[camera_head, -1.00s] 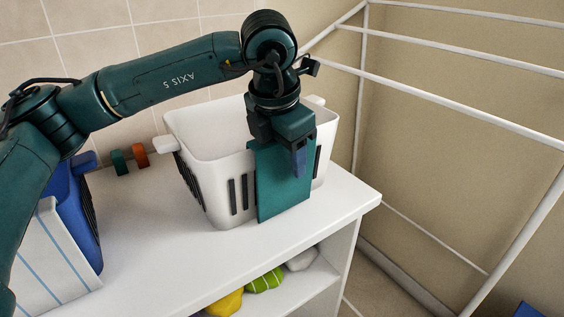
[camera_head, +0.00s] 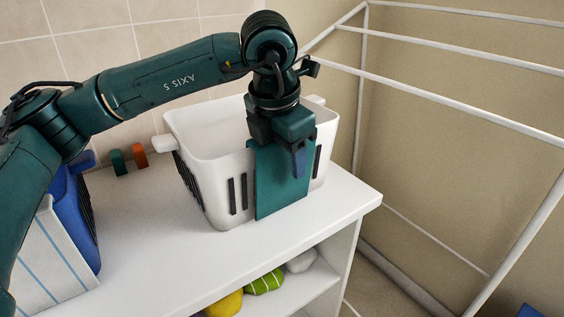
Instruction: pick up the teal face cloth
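The teal face cloth (camera_head: 277,182) hangs flat down the front of the white basket (camera_head: 205,150), with its lower edge close to the white top. My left gripper (camera_head: 299,160) points down at the cloth's upper part, over the basket's front rim. One bluish finger shows in front of the cloth. The other finger is hidden, so I cannot tell whether the gripper is closed on the cloth. The cloth's upper edge is hidden by the gripper. My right gripper is not in view.
A blue basket (camera_head: 82,215) with a striped white cloth (camera_head: 45,262) stands at left. Green and orange pegs or hooks (camera_head: 139,156) show by the tiled wall. Yellow, green and white items (camera_head: 264,281) lie on the shelf below. A white rack (camera_head: 450,62) fills the right side.

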